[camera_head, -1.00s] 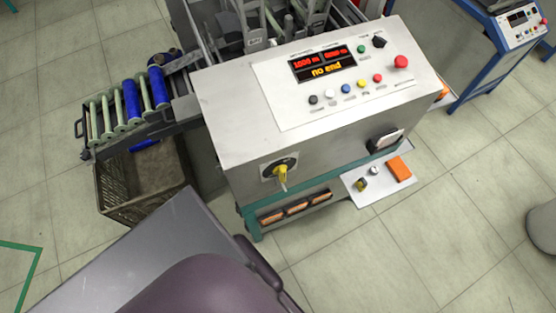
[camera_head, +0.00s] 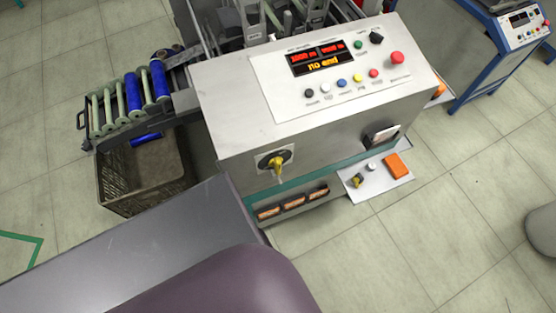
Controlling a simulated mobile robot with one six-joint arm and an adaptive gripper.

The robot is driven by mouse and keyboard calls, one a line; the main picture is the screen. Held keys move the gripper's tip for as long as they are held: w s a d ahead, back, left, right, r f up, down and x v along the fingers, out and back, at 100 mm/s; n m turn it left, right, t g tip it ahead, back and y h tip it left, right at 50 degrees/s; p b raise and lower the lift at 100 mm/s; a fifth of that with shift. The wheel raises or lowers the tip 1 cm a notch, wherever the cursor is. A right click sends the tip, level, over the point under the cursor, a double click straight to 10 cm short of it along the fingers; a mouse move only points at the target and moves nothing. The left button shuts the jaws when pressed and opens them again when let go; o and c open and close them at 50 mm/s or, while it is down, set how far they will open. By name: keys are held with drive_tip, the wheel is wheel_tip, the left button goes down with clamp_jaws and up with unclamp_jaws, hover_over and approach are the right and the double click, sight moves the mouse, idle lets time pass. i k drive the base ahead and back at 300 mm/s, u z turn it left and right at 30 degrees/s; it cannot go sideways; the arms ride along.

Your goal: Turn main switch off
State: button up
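The main switch (camera_head: 274,164) is a yellow rotary handle on a dark round base with a pale plate. It sits on the front face of the grey winding machine (camera_head: 225,100), near its lower left. The handle points roughly downward in the picture and its tip is yellow. The red and orange displays (camera_head: 322,58) on the machine's sloped top are lit, with "no end" readable on the lower one. My gripper is not in view. Parts of my own body fill the lower left and bottom of the picture.
A brown crate (camera_head: 112,192) stands left of the machine, under a rack with blue bobbins (camera_head: 133,93). A small white shelf (camera_head: 358,190) with an orange item (camera_head: 398,166) juts out at right. A blue-framed machine (camera_head: 490,60) stands further right.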

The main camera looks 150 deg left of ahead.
sight(276, 162)
drive_tip(key=u, duration=0.15)
drive_tip(key=i, duration=0.55)
drive_tip(key=u, duration=0.05)
drive_tip(key=k, duration=0.15)
drive_tip(key=u, duration=3.7)
